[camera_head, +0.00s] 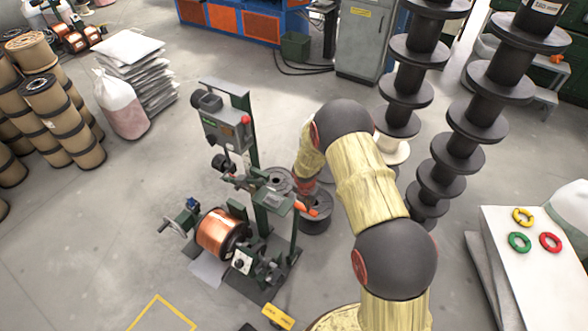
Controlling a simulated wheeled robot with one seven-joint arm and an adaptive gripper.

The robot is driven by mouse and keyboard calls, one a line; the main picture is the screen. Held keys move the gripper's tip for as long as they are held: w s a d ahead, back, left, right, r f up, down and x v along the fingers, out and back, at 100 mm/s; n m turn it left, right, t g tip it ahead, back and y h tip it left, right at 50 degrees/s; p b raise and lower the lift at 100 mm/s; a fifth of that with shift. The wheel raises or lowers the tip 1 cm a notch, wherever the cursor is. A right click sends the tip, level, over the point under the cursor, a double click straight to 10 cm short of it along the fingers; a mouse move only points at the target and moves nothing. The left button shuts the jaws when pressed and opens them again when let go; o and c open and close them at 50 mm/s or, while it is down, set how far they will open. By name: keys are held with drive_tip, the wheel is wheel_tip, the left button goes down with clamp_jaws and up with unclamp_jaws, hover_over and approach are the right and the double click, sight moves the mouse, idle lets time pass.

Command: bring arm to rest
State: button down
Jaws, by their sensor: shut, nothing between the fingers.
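My arm (366,185), in yellow covers with dark round joints, rises from the bottom and bends over at the top. Its far end points down beside the winding machine (245,140). My gripper (308,197) is small and dark there, shut and empty. It is hard to tell apart from the dark spools behind it, and its fingertips are not clear. A copper spool (218,233) is mounted low on the machine, left of my gripper. I cannot tell whether the gripper touches the machine.
Stacked black spools (470,125) stand close to the right of my arm. A white table (535,265) at right bears yellow, green and red rings. Wound spools (62,120), a bag (120,105) and flat sacks (135,65) stand at left. Floor at lower left is clear.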

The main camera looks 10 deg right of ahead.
drive_tip(key=s+r+m+g, duration=0.3)
drive_tip(key=s+r+m, duration=0.2)
drive_tip(key=s+m, duration=0.65)
drive_tip(key=s+a+r+m+t, duration=0.1)
drive_tip(key=s+r+m, duration=0.4)
drive_tip(key=r, duration=0.9)
drive_tip(key=s+a+r+m+t+y, duration=0.1)
drive_tip(key=s+r+m+t, duration=0.2)
drive_tip(key=s+r, duration=0.6)
drive_tip(key=s+a+r+m+t, duration=0.1)
drive_tip(key=s+r+m+t, duration=0.2)
drive_tip(key=r, duration=1.7)
drive_tip(key=s+m, duration=0.3)
drive_tip(key=m, duration=0.1)
drive_tip(key=shift+s+a+r, duration=0.2)
drive_tip(key=shift+s+r, duration=0.15)
drive_tip(key=shift+s, duration=0.05)
drive_tip(key=shift+m, duration=0.25)
